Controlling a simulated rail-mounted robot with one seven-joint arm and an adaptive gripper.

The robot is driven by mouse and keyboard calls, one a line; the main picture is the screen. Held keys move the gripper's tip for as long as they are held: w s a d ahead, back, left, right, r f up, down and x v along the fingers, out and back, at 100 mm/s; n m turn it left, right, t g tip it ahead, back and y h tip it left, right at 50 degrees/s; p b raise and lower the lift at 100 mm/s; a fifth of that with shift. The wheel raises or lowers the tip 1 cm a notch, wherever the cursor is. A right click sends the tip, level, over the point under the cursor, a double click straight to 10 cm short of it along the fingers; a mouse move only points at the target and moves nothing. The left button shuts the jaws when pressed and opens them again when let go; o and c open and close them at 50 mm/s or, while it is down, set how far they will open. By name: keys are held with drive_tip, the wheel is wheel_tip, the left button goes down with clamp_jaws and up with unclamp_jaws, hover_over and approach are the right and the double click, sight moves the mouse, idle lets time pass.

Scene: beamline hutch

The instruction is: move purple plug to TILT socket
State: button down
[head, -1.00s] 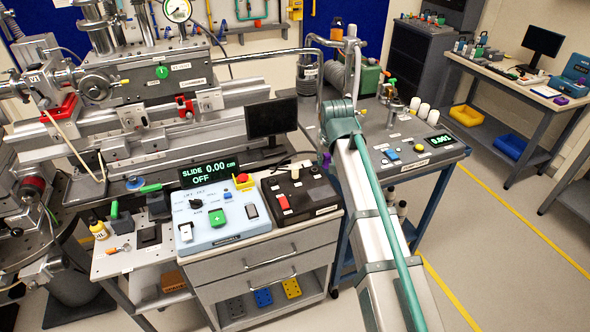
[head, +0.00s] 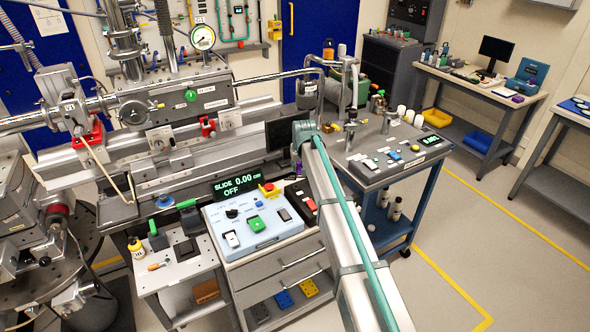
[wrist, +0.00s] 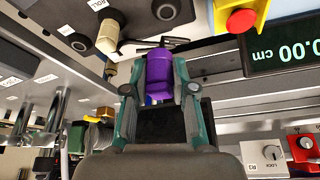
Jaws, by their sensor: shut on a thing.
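The purple plug (wrist: 159,78) sits between the two fingers of my gripper (wrist: 159,90) in the wrist view. My gripper is shut on it, and the plug's far end is toward a grey panel. In the head view my gripper is mostly hidden behind my arm, and only a small purple patch (head: 298,169) shows there. In the wrist view a dark round socket (wrist: 79,41) and a beige plug (wrist: 108,37) are on the panel to the left. I cannot read which socket is labelled TILT.
The slide display (head: 238,185) and blue control box (head: 254,220) stand left of my arm. A red mushroom button (wrist: 241,19) is close to the right of the plug in the wrist view. A monitor (head: 280,138) stands behind. The floor at right is clear.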

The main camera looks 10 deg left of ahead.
sight(296, 187)
drive_tip(key=shift+w+a, duration=0.1)
drive_tip(key=shift+a, duration=0.55)
drive_tip(key=shift+w+d+f, duration=0.1)
drive_tip(key=shift+d+f, duration=0.05)
drive_tip(key=shift+f, duration=0.3)
drive_tip(key=shift+f+b, duration=1.25)
drive_tip(key=shift+f, duration=1.6)
drive_tip(key=shift+f+b, duration=0.3)
drive_tip(key=shift+f, duration=0.25)
drive_tip(key=c, duration=0.9)
unclamp_jaws()
drive_tip(key=shift+o, duration=0.2)
